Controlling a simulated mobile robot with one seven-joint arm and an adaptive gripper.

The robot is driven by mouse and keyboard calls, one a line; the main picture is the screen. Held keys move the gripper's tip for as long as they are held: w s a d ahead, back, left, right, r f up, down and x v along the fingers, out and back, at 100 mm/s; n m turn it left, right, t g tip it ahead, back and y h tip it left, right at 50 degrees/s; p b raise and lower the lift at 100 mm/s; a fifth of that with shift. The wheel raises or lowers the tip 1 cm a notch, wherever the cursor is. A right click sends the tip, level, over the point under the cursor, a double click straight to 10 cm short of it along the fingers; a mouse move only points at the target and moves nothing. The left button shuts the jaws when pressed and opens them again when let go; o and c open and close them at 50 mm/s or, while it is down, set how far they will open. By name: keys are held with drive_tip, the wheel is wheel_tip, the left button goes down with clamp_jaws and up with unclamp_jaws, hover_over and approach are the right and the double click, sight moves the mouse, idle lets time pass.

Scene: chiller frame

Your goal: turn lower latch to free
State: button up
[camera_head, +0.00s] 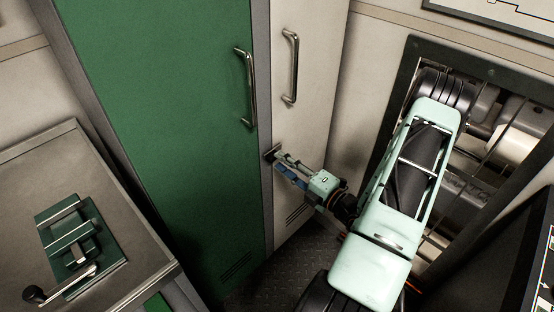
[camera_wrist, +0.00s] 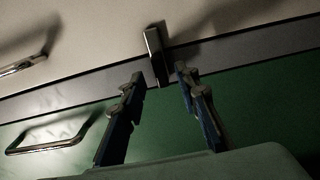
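The lower latch (camera_wrist: 154,52) is a small dark metal bar at the grey strip between the green door and the pale door. In the head view the latch (camera_head: 270,154) shows small beside my fingertips. My gripper (camera_head: 282,161) reaches it from the right. In the wrist view my gripper (camera_wrist: 161,78) is open, with one finger on each side of the latch's near end. Dark gaps show between the latch and both fingers, so no contact is visible. How deep the latch sits between the fingers is hard to tell.
The green door (camera_head: 165,110) and pale door (camera_head: 308,105) carry metal handles (camera_head: 247,88) (camera_head: 291,68) above the latch. A framed opening with rollers (camera_head: 513,140) is at right. A bench (camera_head: 130,245) with a green clamp fixture (camera_head: 75,245) stands at left.

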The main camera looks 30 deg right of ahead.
drive_tip(key=shift+x, duration=1.45)
drive_tip(key=shift+c, duration=0.4)
clamp_jaws()
